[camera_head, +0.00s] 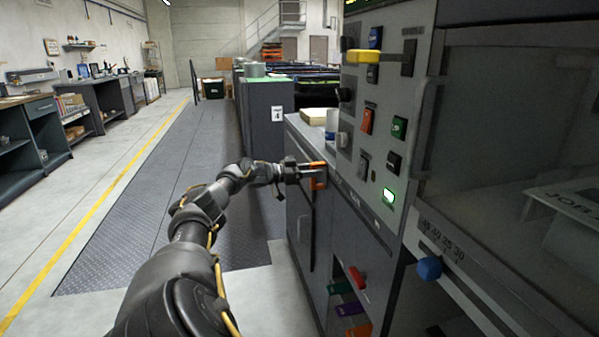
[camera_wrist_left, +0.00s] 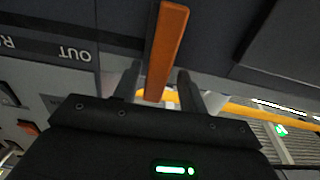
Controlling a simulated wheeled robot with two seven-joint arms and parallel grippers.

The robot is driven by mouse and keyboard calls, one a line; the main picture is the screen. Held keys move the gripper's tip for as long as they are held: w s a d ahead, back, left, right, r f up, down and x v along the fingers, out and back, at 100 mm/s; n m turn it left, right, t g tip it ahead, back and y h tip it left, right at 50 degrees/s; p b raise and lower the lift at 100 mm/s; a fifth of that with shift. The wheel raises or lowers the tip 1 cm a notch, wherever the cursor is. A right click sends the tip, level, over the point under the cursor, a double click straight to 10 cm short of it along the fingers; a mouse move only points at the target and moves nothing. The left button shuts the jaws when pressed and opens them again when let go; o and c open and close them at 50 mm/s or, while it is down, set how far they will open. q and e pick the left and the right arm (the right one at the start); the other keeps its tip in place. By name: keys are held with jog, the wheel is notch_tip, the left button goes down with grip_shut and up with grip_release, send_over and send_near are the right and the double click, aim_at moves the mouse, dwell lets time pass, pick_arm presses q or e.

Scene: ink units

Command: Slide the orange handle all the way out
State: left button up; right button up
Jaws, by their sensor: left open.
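The orange handle (camera_head: 319,176) sticks out near the top of the grey machine cabinet's front. In the left wrist view the orange handle (camera_wrist_left: 168,45) is a long bar, its near end between the two fingers. My left gripper (camera_head: 304,171) is open at the handle, with its fingers pointing at the cabinet. In the left wrist view the gripper (camera_wrist_left: 157,82) has one dark finger on each side of the bar; whether either touches it I cannot tell. Upside-down lettering "OUT" shows on a dark strip beside the bar. My right gripper is not in view.
A control panel (camera_head: 383,120) with coloured switches and a yellow lever (camera_head: 362,56) rises right of the handle. A red knob (camera_head: 356,277) and coloured tabs (camera_head: 350,308) sit lower in the cabinet. A blue knob (camera_head: 430,268) juts out at right. The floor (camera_head: 140,215) left of my arm is clear.

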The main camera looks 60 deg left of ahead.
pick_arm(q)
jog(key=p+v, duration=0.2)
jog(key=v, duration=0.8)
jog(key=shift+s, duration=0.3)
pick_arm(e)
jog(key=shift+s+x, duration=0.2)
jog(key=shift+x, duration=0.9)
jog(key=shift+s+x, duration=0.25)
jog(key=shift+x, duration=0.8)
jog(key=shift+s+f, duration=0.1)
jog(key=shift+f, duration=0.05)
